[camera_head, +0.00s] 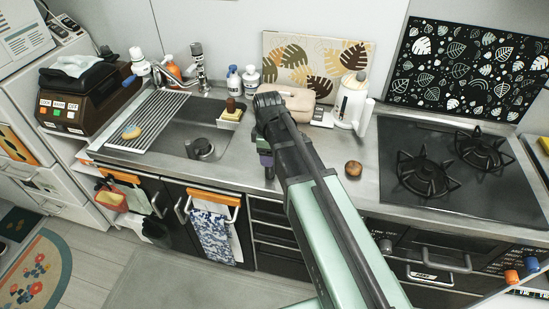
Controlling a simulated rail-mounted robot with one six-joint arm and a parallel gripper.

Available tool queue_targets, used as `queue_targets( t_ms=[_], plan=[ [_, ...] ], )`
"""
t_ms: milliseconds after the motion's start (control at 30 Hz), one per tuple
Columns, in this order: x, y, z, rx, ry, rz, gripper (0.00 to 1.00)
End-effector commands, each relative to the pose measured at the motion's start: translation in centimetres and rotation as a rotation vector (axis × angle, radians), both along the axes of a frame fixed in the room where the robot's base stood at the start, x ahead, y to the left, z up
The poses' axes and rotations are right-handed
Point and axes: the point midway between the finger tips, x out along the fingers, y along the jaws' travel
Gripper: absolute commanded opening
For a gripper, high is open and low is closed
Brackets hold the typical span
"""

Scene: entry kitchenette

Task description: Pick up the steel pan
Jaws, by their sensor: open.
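I cannot make out a steel pan anywhere in this view. The steel sink (182,128) holds only a dark round fitting that looks like a drain (200,149). The stove (462,190) shows bare burners with no pan on them. My gripper (268,174) is open and points down over the front of the counter, just right of the sink. It is small and dark here, and nothing shows between its fingers. My arm hides part of the counter behind it.
A brown round item (353,168) sits on the counter left of the stove. A drying rack (150,121) with a yellow sponge (131,133) covers the sink's left side. Bottles (242,81) stand behind the sink.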

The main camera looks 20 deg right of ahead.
Motion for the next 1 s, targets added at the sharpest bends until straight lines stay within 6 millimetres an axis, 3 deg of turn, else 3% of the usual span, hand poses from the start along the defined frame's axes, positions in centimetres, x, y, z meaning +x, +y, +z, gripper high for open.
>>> queue_targets(
  t_ms=[67,333,600,1000],
  plan=[
    [0.0,0.0,-0.2,0.0,0.0,0.0,0.64],
    [-0.1,0.0,-5.2,0.0,0.0,-0.001,0.64],
    [-0.1,0.0,-4.9,0.0,0.0,-0.001,0.62],
    [-0.1,0.0,-4.9,0.0,0.0,-0.001,0.01]
  ],
)
